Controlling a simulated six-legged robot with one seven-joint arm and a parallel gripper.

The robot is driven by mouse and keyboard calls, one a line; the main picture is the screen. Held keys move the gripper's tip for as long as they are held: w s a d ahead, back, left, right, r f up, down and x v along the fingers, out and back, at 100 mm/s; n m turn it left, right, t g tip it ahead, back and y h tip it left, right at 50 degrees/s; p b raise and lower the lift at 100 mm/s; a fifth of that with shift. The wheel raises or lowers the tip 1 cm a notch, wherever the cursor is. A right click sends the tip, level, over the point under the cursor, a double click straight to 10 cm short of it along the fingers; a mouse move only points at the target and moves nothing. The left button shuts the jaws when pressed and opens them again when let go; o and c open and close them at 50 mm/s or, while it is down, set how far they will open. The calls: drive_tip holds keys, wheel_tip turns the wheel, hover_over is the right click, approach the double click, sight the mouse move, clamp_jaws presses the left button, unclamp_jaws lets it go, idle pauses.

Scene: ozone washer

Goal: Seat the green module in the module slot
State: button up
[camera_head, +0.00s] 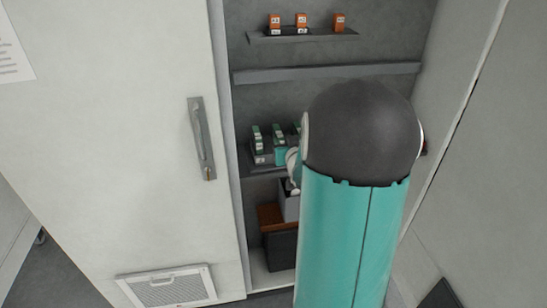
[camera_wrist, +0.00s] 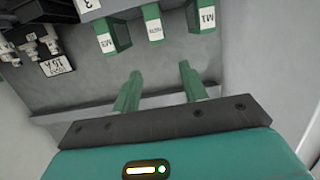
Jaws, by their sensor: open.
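Several green modules with white labels hang into the top of the wrist view, which looks upside down: one at the left (camera_wrist: 105,38), one in the middle (camera_wrist: 155,30) and one at the right (camera_wrist: 201,18). In the head view, small green-and-white modules (camera_head: 257,138) stand on the middle shelf. My gripper (camera_wrist: 160,72) is open, with two green fingers apart and nothing between them. The fingertips are apart from the modules in the picture. I cannot tell which place is the module slot. My own arm hides part of the shelf in the head view.
Orange modules (camera_head: 301,20) stand on the upper shelf (camera_head: 325,36). A grey bar (camera_head: 330,72) crosses the cabinet below it. A brown and dark box (camera_head: 281,248) sits low in the cabinet. A white door with a handle (camera_head: 201,138) is at left. Dark connectors (camera_wrist: 43,44) show in the wrist view.

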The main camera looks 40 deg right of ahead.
drive_tip(key=s+a+r+n+g+y, duration=0.1)
drive_tip(key=a+r+g+y, duration=0.15)
drive_tip(key=a, duration=0.65)
drive_tip(key=s+a+r+n+g+y, duration=0.15)
drive_tip(key=a+r, duration=0.25)
drive_tip(key=a, duration=0.6)
drive_tip(key=s+a+n+g+y, duration=0.3)
drive_tip(key=s+a+g, duration=0.1)
drive_tip(key=s+a, duration=1.3)
drive_tip(key=shift+s+a+y, duration=0.15)
drive_tip(key=shift+s+y, duration=0.15)
drive_tip(key=shift+s, duration=0.1)
drive_tip(key=shift+c, duration=0.7)
